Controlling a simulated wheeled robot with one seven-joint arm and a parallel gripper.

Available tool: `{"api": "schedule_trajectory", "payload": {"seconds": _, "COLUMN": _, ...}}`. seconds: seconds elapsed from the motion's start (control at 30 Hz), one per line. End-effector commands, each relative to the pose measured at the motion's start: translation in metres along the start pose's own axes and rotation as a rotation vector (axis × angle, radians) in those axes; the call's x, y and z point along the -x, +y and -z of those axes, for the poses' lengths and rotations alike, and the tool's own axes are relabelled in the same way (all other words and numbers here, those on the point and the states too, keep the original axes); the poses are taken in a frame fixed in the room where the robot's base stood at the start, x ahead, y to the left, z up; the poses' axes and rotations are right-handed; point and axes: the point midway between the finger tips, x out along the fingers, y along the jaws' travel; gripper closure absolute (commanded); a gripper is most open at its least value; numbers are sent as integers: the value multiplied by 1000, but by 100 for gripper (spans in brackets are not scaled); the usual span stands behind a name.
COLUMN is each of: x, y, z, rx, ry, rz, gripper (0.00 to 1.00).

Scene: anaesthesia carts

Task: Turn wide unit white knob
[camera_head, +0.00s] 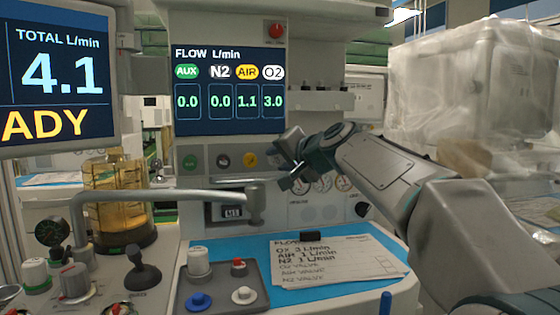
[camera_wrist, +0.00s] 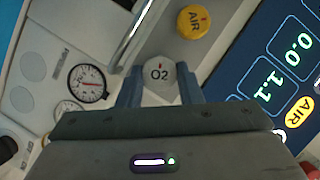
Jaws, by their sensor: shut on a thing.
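The white knob labelled O2 (camera_wrist: 159,73) sits on the wide unit's front panel, with a small red mark on its face. In the wrist view it lies between my gripper's fingertips (camera_wrist: 159,88), one finger on each side. In the head view my gripper (camera_head: 289,176) is at the right end of the knob row and hides the white knob. The wide unit's flow screen (camera_head: 229,91) reads AUX 0.0, N2 0.0, AIR 1.1 and O2 3.0.
A yellow knob (camera_wrist: 194,21) is close beside the white one. Green (camera_head: 190,162) and dark (camera_head: 223,160) knobs are further left. A grey jointed metal arm (camera_head: 165,195) reaches across below. A handwritten flow card (camera_head: 338,258) and a grey tray (camera_head: 216,298) lie on the blue worktop.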

Motion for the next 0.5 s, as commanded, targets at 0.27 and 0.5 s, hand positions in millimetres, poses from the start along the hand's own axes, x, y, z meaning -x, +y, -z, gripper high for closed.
{"api": "schedule_trajectory", "payload": {"seconds": 0.27, "x": 0, "y": 0, "z": 0, "rx": 0, "ry": 0, "rz": 1, "gripper": 46}}
{"api": "schedule_trajectory", "payload": {"seconds": 0.5, "x": 0, "y": 0, "z": 0, "rx": 1, "ry": 0, "rz": 0, "gripper": 46}}
